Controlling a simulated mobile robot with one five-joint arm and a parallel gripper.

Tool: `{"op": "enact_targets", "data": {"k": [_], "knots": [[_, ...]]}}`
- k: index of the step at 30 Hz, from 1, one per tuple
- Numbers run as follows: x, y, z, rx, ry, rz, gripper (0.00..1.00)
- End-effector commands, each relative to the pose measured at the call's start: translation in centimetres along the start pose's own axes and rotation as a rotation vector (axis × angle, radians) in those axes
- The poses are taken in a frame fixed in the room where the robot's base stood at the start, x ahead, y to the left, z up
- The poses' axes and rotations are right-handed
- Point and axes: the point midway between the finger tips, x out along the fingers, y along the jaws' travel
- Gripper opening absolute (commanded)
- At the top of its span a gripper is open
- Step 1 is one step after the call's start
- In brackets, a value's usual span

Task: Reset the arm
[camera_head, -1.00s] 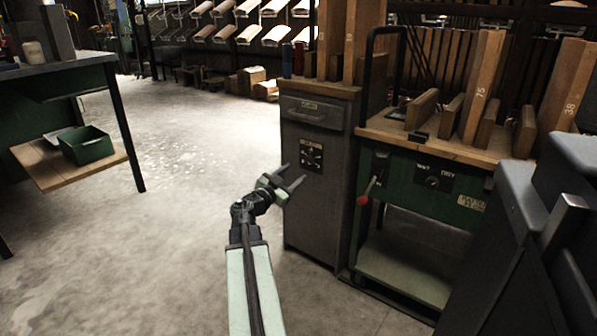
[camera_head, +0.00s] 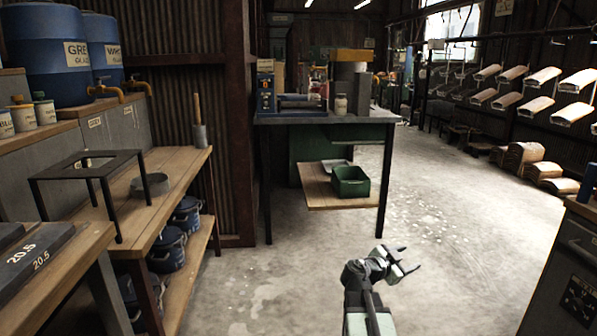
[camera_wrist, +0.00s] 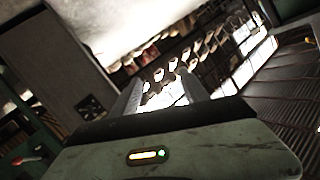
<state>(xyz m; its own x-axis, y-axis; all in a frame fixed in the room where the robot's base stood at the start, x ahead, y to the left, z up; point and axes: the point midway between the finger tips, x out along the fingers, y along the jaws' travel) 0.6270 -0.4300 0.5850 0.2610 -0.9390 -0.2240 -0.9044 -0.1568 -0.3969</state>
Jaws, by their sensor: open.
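My gripper (camera_head: 408,261) is at the lower right of the middle in the head view, over the bare concrete floor. Its two fingers are spread apart with nothing between them. In the wrist view the two fingers (camera_wrist: 168,94) point away from the camera, with hanging rows of pale curved pieces far behind them. My arm is held low and extended forward, apart from every bench and cabinet.
A dark worktable (camera_head: 330,118) with a green bin (camera_head: 350,181) on its lower shelf stands ahead. A wooden bench (camera_head: 165,185) with blue pots is at left. A grey cabinet (camera_head: 565,270) is at right.

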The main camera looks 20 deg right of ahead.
Motion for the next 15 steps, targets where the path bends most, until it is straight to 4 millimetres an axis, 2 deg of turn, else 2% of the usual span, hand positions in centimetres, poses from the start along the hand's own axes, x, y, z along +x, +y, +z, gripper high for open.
{"op": "enact_targets", "data": {"k": [1,3,5,6,8,9,12,15], "knots": [[-4.0,-2.8,1.0,-0.04,-0.09,-0.011,0.53],[-8.9,-4.5,4.4,-0.126,-0.23,-0.012,0.53],[-13.2,-5.4,7.3,-0.224,-0.358,-0.016,0.53],[-16.2,-5.7,9.2,-0.301,-0.447,-0.024,0.53],[-20.6,-5.5,12.0,-0.429,-0.586,-0.044,0.53],[-23.4,-5.1,13.6,-0.52,-0.679,-0.064,0.53],[-29.6,-3.3,17.1,-0.75,-0.906,-0.139,0.53],[-33.8,-0.9,19.4,-0.956,-1.11,-0.244,0.53]]}}
